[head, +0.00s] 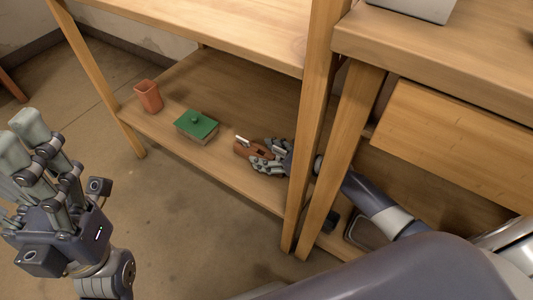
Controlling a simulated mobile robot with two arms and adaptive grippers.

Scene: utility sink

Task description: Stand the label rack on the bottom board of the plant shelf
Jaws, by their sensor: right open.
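The label rack (243,149) is a small brown block with white labels. It stands on the bottom board (228,77) of the plant shelf, near the front edge. My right gripper (261,156) is open at the rack's right side, its fingers close around that end and hiding part of it. Whether the fingers touch it is too small to tell. My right arm reaches in from the right, behind the shelf's front leg. My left gripper (28,150) is raised over the floor at the far left, fingers extended and apart, with nothing between them.
The shelf's front leg (312,130) and a wooden bench (440,55) stand close to my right arm. Open floor lies in front.

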